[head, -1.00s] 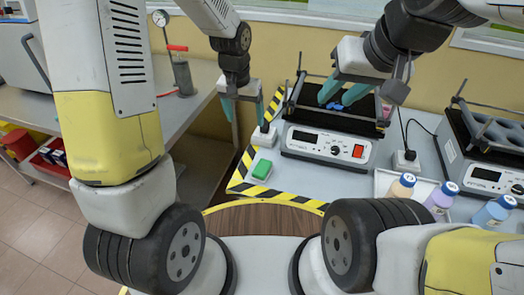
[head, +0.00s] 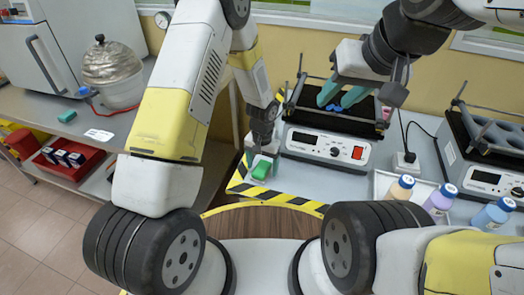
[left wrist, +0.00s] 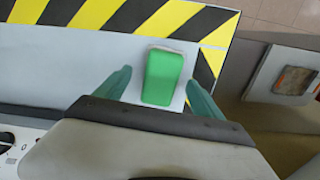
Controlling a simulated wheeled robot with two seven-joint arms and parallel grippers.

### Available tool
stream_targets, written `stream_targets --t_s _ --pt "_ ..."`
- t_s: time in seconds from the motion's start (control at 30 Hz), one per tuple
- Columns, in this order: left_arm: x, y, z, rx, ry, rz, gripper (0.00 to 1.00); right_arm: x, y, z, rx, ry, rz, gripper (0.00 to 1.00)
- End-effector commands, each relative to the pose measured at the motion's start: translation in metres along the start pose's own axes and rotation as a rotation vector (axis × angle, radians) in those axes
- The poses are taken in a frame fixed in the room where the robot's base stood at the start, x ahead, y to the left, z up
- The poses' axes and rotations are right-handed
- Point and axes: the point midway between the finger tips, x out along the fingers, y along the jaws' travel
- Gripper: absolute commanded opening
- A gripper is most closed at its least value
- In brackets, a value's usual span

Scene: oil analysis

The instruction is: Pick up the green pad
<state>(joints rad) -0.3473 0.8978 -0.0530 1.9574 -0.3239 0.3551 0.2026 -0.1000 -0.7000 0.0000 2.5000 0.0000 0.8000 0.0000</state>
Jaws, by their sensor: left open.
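The green pad (head: 261,169) sits on a small white base at the left end of the table, inside the yellow-and-black striped border. In the left wrist view the green pad (left wrist: 162,78) lies between the two teal fingers of my left gripper (left wrist: 160,95), which is open with a gap on either side of the pad. In the head view my left gripper (head: 262,155) is right at the pad and partly hides it. My right gripper (head: 342,97) is over the device with the black top, its fingers apart around a small blue thing (head: 335,107).
The white device (head: 327,144) stands just right of the pad. A second device (head: 487,170) is at the far right. Several capped bottles (head: 440,199) stand in a white tray at the right. A side bench (head: 130,120) with a silver-topped vessel (head: 113,72) is at the left.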

Motion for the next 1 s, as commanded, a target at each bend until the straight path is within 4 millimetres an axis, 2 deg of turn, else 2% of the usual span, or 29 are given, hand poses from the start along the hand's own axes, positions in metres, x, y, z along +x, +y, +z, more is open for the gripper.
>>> stream_targets --t_s 0.1,0.37,0.7,1.0 --pt "0.0124 -0.0008 -0.0005 -0.001 0.001 0.0 0.78 0.0 0.0 0.0 0.0 0.0 0.0 0.36" --pt "0.0147 -0.0011 -0.001 -0.001 0.003 -0.001 0.78 0.0 0.0 0.0 0.0 0.0 0.0 0.36" --pt "0.0145 -0.0011 -0.001 -0.001 0.003 -0.001 0.13 0.0 0.0 0.0 0.0 0.0 0.0 0.36" --pt "0.0125 -0.001 -0.0013 -0.001 0.003 0.0 0.13 0.0 0.0 0.0 0.0 0.0 0.0 0.36"
